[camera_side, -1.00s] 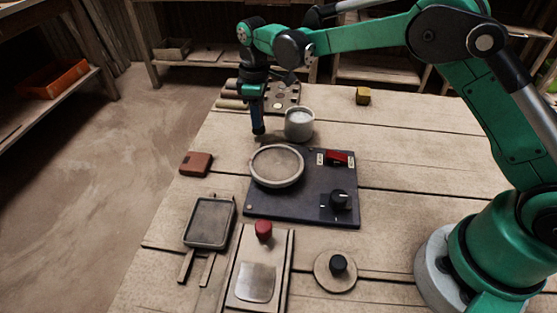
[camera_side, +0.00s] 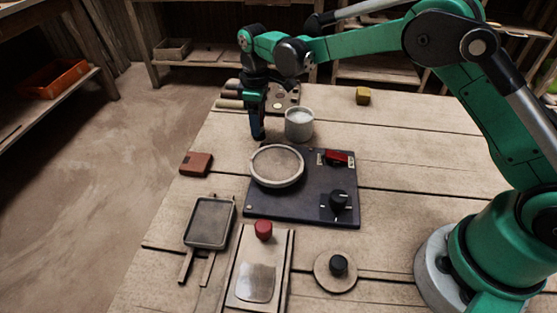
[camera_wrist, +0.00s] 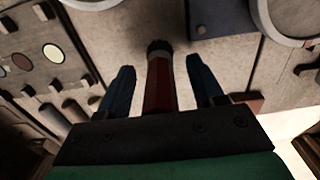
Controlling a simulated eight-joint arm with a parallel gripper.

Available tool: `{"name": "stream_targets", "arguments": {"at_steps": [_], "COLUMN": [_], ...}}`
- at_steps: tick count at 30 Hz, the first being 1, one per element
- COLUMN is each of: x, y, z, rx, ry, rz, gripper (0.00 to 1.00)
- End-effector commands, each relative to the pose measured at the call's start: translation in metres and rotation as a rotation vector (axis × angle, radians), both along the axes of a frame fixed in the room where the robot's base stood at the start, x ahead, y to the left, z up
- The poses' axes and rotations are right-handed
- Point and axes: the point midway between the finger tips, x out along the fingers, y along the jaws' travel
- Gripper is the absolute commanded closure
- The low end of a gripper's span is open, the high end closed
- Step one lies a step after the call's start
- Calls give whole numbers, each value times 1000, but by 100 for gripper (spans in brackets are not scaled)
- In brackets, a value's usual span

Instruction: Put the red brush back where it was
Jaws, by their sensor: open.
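The red brush (camera_wrist: 158,85) shows in the wrist view between my two blue fingers, with its dark end pointing to the top of the picture. My gripper (camera_wrist: 158,66) is open, with a gap visible on each side of the brush. In the side view my gripper (camera_side: 257,134) points down low over the table, left of the grey cup. The brush cannot be made out there, and I cannot tell whether it touches the table.
The grey cup (camera_side: 299,124) stands close on the right. The press plate (camera_side: 320,209) with its round dish (camera_side: 277,167) is in front. A rack with round samples (camera_side: 284,96) is behind. A brown block (camera_side: 196,164) lies front left. The right back table is mostly clear.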

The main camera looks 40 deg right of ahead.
Motion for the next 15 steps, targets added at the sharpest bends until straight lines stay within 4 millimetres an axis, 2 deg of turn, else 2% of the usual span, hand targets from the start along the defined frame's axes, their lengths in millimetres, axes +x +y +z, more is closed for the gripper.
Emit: {"name": "stream_targets", "arguments": {"at_steps": [5,9,15], "x": [0,-1,0], "y": [0,0,0], "z": [30,64,100], "rx": [0,0,0], "ry": [0,0,0], "rz": [0,0,0], "gripper": [39,39,39]}}
